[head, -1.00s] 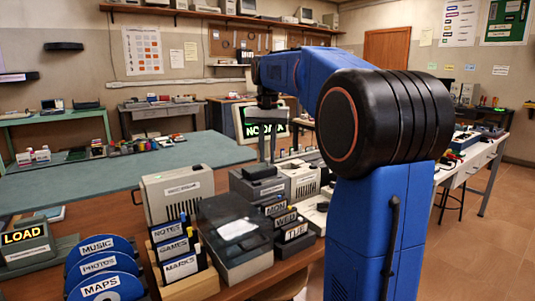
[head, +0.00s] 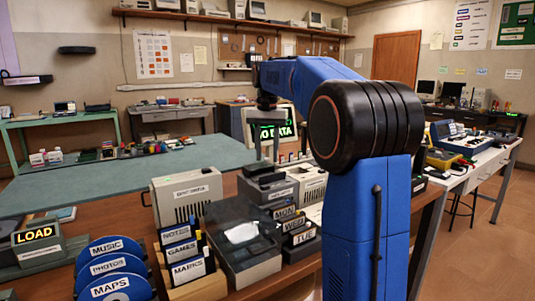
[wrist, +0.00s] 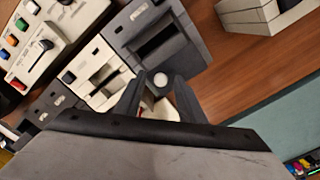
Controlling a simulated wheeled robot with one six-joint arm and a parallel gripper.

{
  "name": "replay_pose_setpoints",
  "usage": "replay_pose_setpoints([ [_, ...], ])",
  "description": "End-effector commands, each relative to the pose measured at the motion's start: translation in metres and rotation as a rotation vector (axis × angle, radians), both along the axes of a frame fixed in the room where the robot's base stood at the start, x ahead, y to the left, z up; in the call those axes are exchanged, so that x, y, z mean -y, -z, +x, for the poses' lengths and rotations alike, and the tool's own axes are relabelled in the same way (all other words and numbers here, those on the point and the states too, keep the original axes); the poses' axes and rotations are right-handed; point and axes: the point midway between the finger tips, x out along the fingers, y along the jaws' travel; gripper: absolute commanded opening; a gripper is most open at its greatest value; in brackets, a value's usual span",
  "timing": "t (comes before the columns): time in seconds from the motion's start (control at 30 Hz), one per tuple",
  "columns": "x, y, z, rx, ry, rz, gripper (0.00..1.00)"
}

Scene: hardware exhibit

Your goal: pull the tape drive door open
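My gripper (head: 266,152) hangs down over the row of grey machines on the brown bench. In the wrist view its two dark fingers (wrist: 158,98) are apart. A small round white knob (wrist: 160,79) shows between the fingertips; I cannot tell whether they touch it. Beyond the knob is a dark grey unit (wrist: 128,38) with a wide black slot and a small label too blurred to read. A lighter unit (wrist: 90,66) with slots stands beside it. I cannot tell for sure which unit is the tape drive; no door stands visibly open.
A panel with coloured buttons (wrist: 38,44) is at left in the wrist view. A labelled grey box (head: 187,195), file holders (head: 190,268), a clear-lidded case (head: 240,240) and a NO DATA screen (head: 285,133) crowd the bench. Bare wood (wrist: 235,65) lies right of the dark unit.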

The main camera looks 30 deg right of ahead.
Motion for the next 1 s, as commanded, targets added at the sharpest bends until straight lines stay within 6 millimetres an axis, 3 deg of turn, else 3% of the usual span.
replay_pose_setpoints([
  [0.27,0.000,0.000,0.000,-0.001,0.000,0.001,0.35],
  [0.43,0.000,-0.011,0.001,0.001,0.000,0.000,0.35],
  [0.8,0.000,-0.079,0.001,0.002,0.000,-0.001,0.35],
  [1.0,0.000,-0.107,0.001,0.001,0.000,0.000,0.35],
])
